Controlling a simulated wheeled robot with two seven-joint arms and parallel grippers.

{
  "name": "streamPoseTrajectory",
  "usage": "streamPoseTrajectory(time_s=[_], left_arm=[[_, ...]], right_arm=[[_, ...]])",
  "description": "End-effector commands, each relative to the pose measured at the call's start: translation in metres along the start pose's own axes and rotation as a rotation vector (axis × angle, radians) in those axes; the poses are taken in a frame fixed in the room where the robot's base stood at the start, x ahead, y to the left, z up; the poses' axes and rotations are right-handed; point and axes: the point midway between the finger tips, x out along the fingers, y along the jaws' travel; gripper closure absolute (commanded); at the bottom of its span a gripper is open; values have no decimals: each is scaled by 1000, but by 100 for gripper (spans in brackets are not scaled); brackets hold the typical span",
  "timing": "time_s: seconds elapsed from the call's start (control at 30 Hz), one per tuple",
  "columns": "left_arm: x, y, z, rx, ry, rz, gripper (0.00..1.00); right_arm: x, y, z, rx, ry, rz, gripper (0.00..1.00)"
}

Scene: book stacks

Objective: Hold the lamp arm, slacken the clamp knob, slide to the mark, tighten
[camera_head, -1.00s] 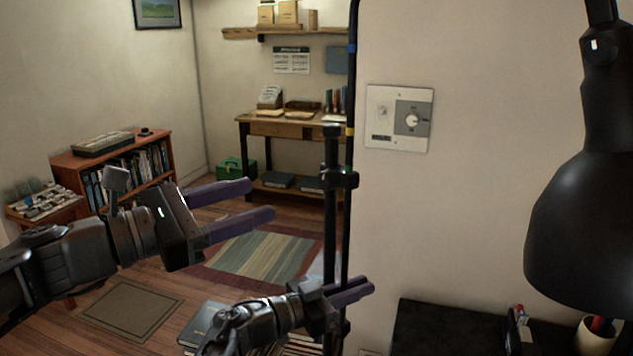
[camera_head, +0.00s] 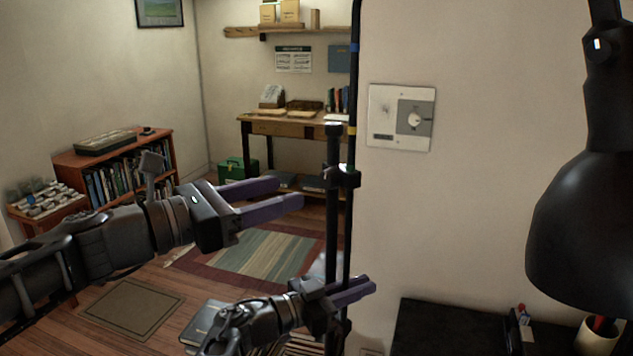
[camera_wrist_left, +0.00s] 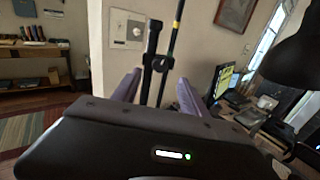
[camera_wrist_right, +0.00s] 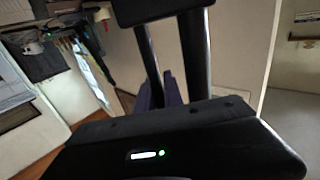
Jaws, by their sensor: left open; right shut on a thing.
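The thin black lamp arm (camera_head: 355,100) runs upright beside a thicker, shorter black post (camera_head: 333,215). It has a blue band (camera_head: 354,47) high up and a yellow band (camera_head: 351,131) lower. The black clamp (camera_head: 342,177) joins post and arm below the yellow band; its knob is too small to make out clearly. My left gripper (camera_head: 292,193) is open and empty, left of the post and clamp. In the left wrist view, the clamp (camera_wrist_left: 158,62) appears between its fingers, farther ahead. My right gripper (camera_head: 367,284) is shut on the lamp arm, well below the clamp.
The black lamp shade (camera_head: 582,235) hangs at the right. A dark desk (camera_head: 440,325) with a pen cup (camera_head: 595,338) is below it. A wall panel with a dial (camera_head: 401,117) is right of the arm. A bookcase (camera_head: 120,170) stands far left.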

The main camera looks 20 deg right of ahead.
Motion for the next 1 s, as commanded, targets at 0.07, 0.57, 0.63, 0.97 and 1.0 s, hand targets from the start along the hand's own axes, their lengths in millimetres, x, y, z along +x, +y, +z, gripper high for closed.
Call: streamPoseTrajectory(time_s=[0.07, 0.57, 0.63, 0.97, 1.0], left_arm=[[17, -1, 0, -3, -2, -6, 49], [78, 0, 1, -1, -1, 0, 49], [78, 0, 1, 0, -1, 1, 49], [78, 0, 1, 0, -1, 1, 63], [78, 0, 1, 0, -1, 1, 66]], right_arm=[[-1, -1, -2, 2, 3, -3, 100], [0, -1, -2, 2, 3, -3, 100], [0, -1, -2, 2, 3, -3, 100], [0, -1, -2, 2, 3, -3, 100], [0, -1, -2, 2, 3, -3, 100]])
